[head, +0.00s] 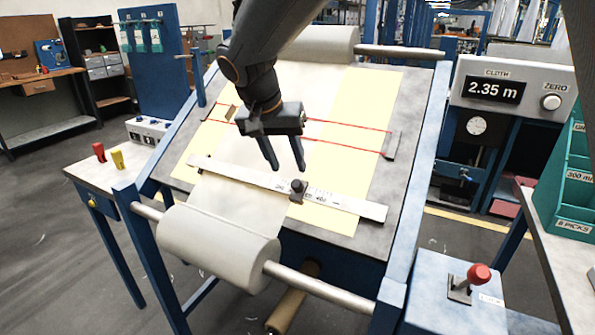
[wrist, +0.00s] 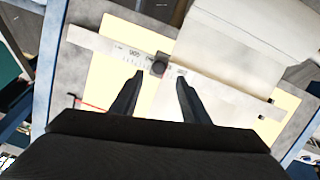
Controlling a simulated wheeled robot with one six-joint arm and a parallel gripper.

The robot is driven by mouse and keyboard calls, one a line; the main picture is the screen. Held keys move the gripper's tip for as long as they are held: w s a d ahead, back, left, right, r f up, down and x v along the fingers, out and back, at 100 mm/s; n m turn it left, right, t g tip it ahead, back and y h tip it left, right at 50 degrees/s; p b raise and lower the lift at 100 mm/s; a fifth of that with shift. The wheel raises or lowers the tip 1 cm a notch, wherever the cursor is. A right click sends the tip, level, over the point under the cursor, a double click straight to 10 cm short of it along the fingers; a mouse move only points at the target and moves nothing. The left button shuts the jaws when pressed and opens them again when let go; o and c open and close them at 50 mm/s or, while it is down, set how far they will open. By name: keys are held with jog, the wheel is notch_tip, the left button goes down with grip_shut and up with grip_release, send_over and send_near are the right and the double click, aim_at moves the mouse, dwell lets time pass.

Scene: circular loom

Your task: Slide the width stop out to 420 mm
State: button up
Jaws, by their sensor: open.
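The width stop is a small dark block with a round knob (head: 298,188) on a pale graduated ruler (head: 345,203) that lies across the sloped table. In the head view it sits right of the ruler's middle, close to printed numbers too small to read surely. In the wrist view the knob (wrist: 158,66) shows ahead of the fingers, between their lines. My gripper (head: 285,168) is open and empty, above the table and just behind the ruler. In the wrist view its two fingers (wrist: 160,76) are apart, with the knob not between them.
A white cloth roll (head: 215,248) hangs at the table's front edge, with cloth running up the slope. Red lines (head: 350,128) cross the yellow sheet (head: 375,105) behind the ruler. A red-knobbed lever (head: 478,275) stands at front right. A display (head: 493,90) reads 2.35 m.

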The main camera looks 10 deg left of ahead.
aim_at(296, 183)
jog(key=p+x, duration=0.2)
jog(key=x, duration=0.5)
jog(key=shift+w+d+f, duration=0.15)
jog(key=shift+f, duration=0.15)
grip_shut()
dwell(1.2)
